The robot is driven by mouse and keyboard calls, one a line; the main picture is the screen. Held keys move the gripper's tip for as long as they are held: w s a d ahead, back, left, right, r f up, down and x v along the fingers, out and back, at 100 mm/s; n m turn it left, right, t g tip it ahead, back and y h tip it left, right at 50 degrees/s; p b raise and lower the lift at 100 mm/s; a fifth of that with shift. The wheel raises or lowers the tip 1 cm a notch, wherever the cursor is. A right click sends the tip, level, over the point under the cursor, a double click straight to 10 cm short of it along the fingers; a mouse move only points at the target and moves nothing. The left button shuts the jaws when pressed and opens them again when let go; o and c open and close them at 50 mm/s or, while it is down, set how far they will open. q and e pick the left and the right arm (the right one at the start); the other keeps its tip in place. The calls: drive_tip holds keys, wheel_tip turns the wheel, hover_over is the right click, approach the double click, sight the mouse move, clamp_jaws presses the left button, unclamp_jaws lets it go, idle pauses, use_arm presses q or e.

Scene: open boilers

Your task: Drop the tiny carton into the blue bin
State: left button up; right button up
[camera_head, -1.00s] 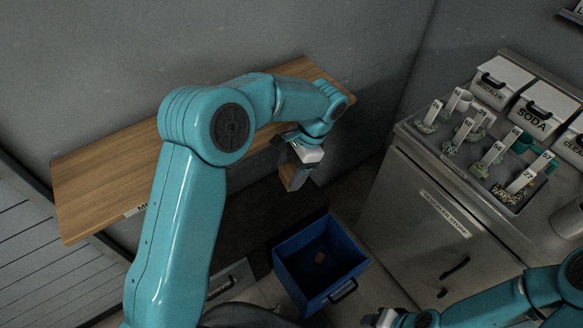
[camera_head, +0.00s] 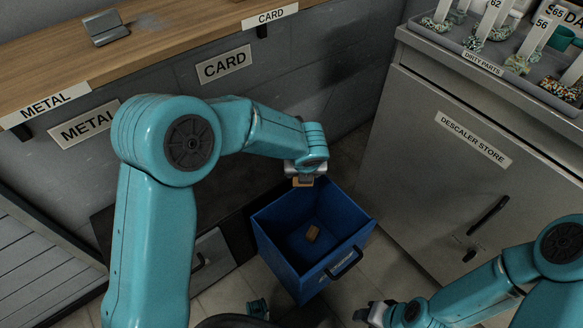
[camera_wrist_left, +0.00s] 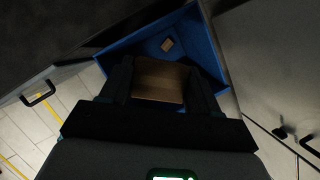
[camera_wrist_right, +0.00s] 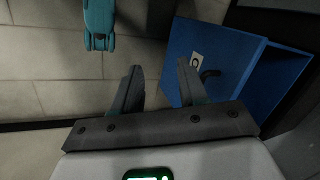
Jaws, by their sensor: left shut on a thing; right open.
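The tiny carton (camera_wrist_left: 159,80) is a small brown box held between the fingers of my left gripper (camera_wrist_left: 160,92). In the head view the left gripper (camera_head: 303,180) is over the far left rim of the blue bin, with the carton (camera_head: 302,182) just showing below it. The blue bin (camera_head: 275,240) stands open on the floor; it also shows in the left wrist view (camera_wrist_left: 130,50) and the right wrist view (camera_wrist_right: 220,60). My right gripper (camera_wrist_right: 160,70) is open and empty, low in front of the bin; in the head view it is at the bottom (camera_head: 372,314).
Another small brown block (camera_head: 313,233) lies inside the bin. A wooden shelf (camera_head: 180,45) labelled METAL and CARD holds a grey metal object (camera_head: 106,28). A grey cabinet (camera_head: 440,190) marked DESCALER STORE stands right of the bin, with a parts tray on top.

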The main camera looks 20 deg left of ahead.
use_arm(q)
wheel_tip(320, 180, down, 14)
drive_tip(key=d+m+h+b, duration=0.1)
drive_tip(key=d+m+b, duration=0.1)
drive_tip(key=b, duration=0.9)
drive_tip(key=shift+s+r, duration=0.25)
use_arm(e)
wheel_tip(320, 180, down, 13)
drive_tip(key=w+d, duration=0.1)
drive_tip(key=shift+w+f+t, duration=0.15)
drive_tip(key=shift+w+t, duration=0.15)
drive_tip(key=shift+w, duration=0.1)
use_arm(q)
drive_tip(key=o, duration=1.1)
drive_tip(key=p+v, duration=0.7)
drive_tip(key=v, duration=0.9)
drive_tip(key=shift+r, duration=0.2)
use_arm(e)
wheel_tip(320, 180, up, 7)
drive_tip(key=s+a, duration=0.1)
drive_tip(key=s, duration=0.1)
drive_tip(key=shift+a+g, duration=0.2)
drive_tip(key=shift+g, duration=0.2)
